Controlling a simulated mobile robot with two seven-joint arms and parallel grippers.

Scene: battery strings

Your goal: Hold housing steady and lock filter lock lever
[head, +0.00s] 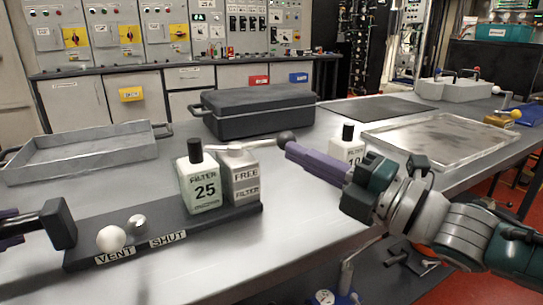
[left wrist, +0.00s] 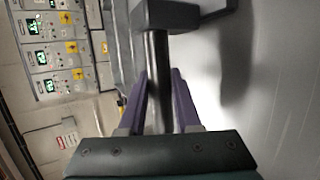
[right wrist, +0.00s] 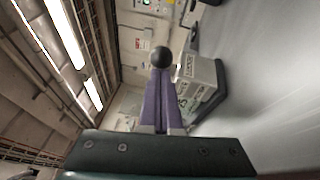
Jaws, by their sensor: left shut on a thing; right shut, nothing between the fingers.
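The housing is a long dark base (head: 215,219) with VENT and SHUT labels at its left end. A "FILTER 25" bottle (head: 203,185) and a grey "FREE FILTER" block (head: 245,178) stand on it. My left gripper (left wrist: 160,75) is shut on the housing's dark bar handle (left wrist: 157,50) at the left end. My right gripper (head: 289,149) is shut and empty, fingertips at the knob, which shows beyond them in the right wrist view (right wrist: 161,57); contact is unclear.
A white ball knob (head: 111,238) sits by the VENT label. A black case (head: 258,110) and a grey tray (head: 85,155) are behind. Another filter bottle (head: 347,146) stands behind my right fingers. The bench front is clear.

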